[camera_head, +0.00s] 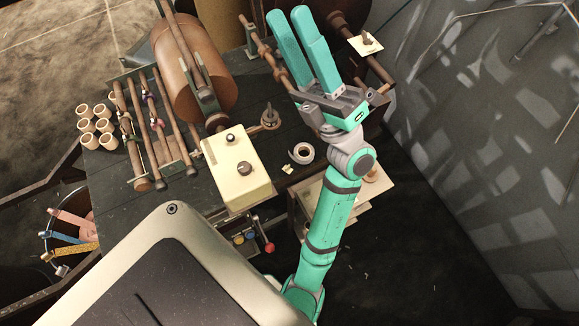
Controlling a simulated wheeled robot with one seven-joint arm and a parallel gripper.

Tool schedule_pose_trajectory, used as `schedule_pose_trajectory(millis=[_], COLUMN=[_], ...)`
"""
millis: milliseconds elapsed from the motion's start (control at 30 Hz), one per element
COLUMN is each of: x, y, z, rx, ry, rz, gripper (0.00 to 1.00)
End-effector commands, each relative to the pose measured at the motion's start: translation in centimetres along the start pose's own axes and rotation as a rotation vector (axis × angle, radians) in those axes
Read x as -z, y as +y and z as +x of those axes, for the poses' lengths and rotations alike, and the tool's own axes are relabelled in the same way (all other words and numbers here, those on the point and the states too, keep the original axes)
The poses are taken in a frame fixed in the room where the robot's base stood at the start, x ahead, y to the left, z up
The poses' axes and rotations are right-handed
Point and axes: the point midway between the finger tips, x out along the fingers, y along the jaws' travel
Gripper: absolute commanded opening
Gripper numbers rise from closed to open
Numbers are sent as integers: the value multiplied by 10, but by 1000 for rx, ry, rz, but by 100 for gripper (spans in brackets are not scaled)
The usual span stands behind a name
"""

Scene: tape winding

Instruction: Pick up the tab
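A small pale yellow tab (287,169) lies on the dark bench top, beside a white tape roll (300,153). A second pale square piece (366,44) with a brown knob on it sits at the upper right; I cannot tell for sure which of the two is the tab. My gripper (290,16) is raised over the right side of the bench, its two green fingers pointing to the top of the picture. The fingers stand apart with a narrow gap, and nothing shows between them. Neither pale piece is in the gripper.
A cream box (237,170) with two knobs stands left of the tape roll. A large copper drum (188,65), wooden rollers (132,130) and several small cups (96,125) fill the left side. A spindle stand (269,117) is near the tape. A grey wall (480,150) bounds the right.

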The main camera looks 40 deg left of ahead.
Motion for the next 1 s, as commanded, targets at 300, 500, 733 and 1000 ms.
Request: schedule_pose_trajectory(millis=[300,500,733,1000], x=[35,47,43,11], y=[-46,-83,-125,-156], z=[40,34,3,-62], rx=[280,494,772,1145], ry=[363,568,784,1012], rz=[-159,-258,-366,-483], gripper=[38,38,38,38])
